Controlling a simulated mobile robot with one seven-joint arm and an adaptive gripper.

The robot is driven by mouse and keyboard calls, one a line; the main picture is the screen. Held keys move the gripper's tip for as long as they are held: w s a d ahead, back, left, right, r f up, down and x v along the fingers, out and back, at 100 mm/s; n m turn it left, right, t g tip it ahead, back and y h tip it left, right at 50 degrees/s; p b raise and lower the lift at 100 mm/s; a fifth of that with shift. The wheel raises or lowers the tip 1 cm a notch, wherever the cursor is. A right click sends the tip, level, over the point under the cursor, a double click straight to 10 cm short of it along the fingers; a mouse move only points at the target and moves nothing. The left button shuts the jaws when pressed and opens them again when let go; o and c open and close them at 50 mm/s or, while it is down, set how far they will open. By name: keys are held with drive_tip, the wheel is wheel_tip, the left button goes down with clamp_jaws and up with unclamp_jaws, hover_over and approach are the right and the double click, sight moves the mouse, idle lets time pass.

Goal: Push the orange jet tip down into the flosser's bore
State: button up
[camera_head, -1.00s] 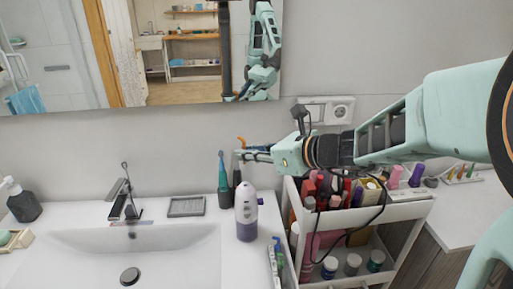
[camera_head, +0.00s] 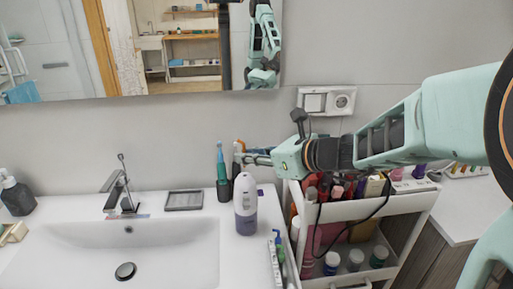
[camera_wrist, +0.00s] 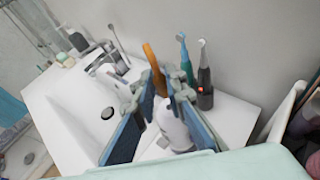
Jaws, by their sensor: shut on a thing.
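The orange jet tip (camera_head: 240,147) is between the fingers of my gripper (camera_head: 250,157), which is shut on it. In the wrist view the tip (camera_wrist: 153,67) sticks up above the fingers (camera_wrist: 158,82); its lower end is hidden. The flosser (camera_head: 245,205), white above and purple below, stands upright on the counter. In the head view its top shows a little below the fingers. In the wrist view its white body (camera_wrist: 174,128) shows between and below the fingers. The bore cannot be made out, and I cannot tell whether the tip touches the flosser.
A teal electric toothbrush (camera_head: 222,175) stands behind the flosser; a dark one (camera_wrist: 204,82) is beside it in the wrist view. The sink (camera_head: 75,245) is left. A cart (camera_head: 350,218) full of cosmetics is right, under my arm. Another toothbrush (camera_head: 279,250) lies in front.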

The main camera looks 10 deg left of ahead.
sight(249, 177)
drive_tip(key=shift+f+b, duration=0.35)
drive_tip(key=shift+f, duration=0.45)
drive_tip(key=shift+f+b, duration=1.25)
drive_tip(key=shift+b, duration=0.05)
idle(1.0)
drive_tip(key=o, duration=0.8)
drive_tip(key=v, duration=0.7)
drive_tip(key=shift+d+r, duration=0.15)
drive_tip(key=shift+d, duration=0.1)
drive_tip(key=shift+s, duration=0.1)
